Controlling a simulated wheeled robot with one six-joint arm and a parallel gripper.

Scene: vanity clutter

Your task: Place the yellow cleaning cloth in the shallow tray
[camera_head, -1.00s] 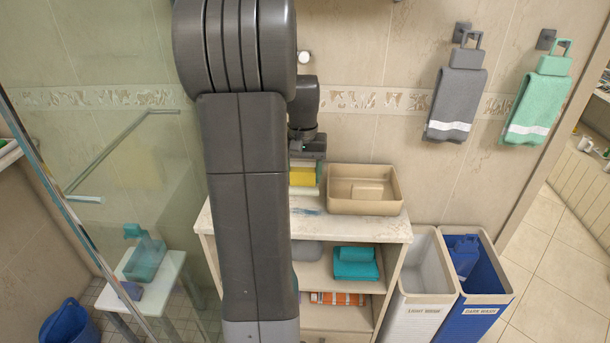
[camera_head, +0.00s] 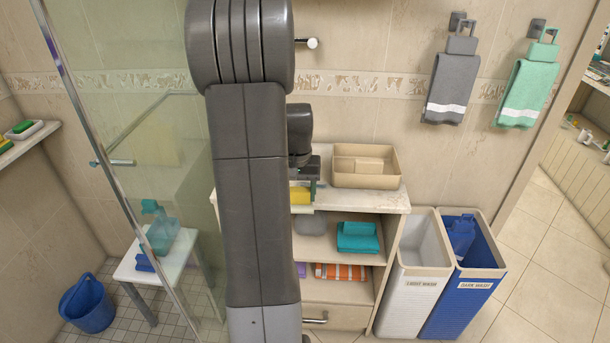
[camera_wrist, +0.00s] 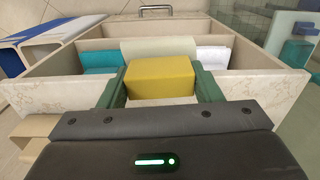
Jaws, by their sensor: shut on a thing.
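The yellow cleaning cloth (camera_wrist: 160,80) is a folded block between the two green fingers of my gripper (camera_wrist: 160,88), which is shut on it. A pale panel or roll shows directly behind the cloth in the wrist view. In the head view my gripper (camera_head: 305,184) holds the cloth (camera_head: 299,195) by the cabinet top's front edge, partly hidden by my arm. The beige shallow tray (camera_head: 385,181) is on the cabinet top, right of and behind the cloth, apart from it. A smaller beige block sits inside the tray.
The cabinet (camera_head: 388,203) has open shelves with teal towels (camera_head: 358,238) and an orange striped towel (camera_head: 340,272). White (camera_head: 414,300) and blue (camera_head: 463,305) laundry bins stand at its right. A glass shower screen is at left. Two towels hang on the wall.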

